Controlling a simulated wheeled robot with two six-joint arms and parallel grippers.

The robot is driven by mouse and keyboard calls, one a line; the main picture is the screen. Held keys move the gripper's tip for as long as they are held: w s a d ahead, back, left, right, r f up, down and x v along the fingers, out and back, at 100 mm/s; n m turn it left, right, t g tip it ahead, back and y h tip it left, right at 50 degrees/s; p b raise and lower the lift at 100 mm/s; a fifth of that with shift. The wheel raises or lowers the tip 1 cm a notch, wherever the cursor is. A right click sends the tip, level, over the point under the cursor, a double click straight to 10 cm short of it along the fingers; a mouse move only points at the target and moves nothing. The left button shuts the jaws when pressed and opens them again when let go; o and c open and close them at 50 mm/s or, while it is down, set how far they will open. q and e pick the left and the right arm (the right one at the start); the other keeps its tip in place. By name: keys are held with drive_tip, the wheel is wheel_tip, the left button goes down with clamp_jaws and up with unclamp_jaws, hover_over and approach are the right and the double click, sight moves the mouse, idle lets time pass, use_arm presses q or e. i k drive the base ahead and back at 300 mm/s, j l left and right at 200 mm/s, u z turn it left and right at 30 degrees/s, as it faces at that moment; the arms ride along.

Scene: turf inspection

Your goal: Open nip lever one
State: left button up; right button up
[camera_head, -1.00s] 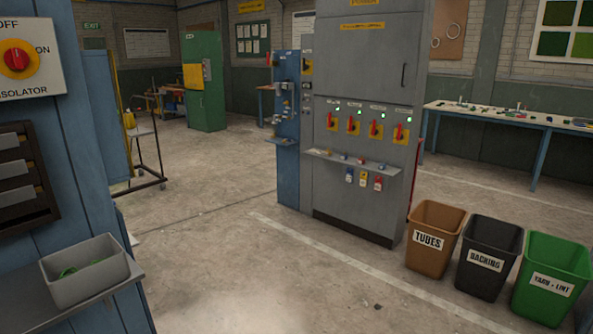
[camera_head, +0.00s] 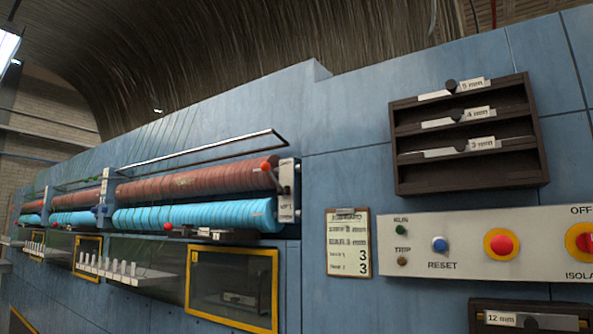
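The nearest roller pair has a dark red upper roller (camera_head: 200,183) and a cyan lower roller (camera_head: 200,215) on the blue machine face. A bracket (camera_head: 287,190) with a small label, too blurred to read surely, stands at its right end. A lever with a red knob (camera_head: 267,166) sits by the bracket's upper part. Another red knob (camera_head: 168,227) shows below the cyan roller. I cannot tell the lever's open or shut state. Neither of my grippers is in view.
Right of the rollers are a job card (camera_head: 348,243), a control panel (camera_head: 480,268) with RESET and a red button (camera_head: 502,244), and a dark rack (camera_head: 465,170) of labelled gauges. A yellow-framed window (camera_head: 232,286) lies below the rollers. More roller sections run left.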

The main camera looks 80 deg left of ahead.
sight(265, 166)
drive_tip(key=u, duration=2.8)
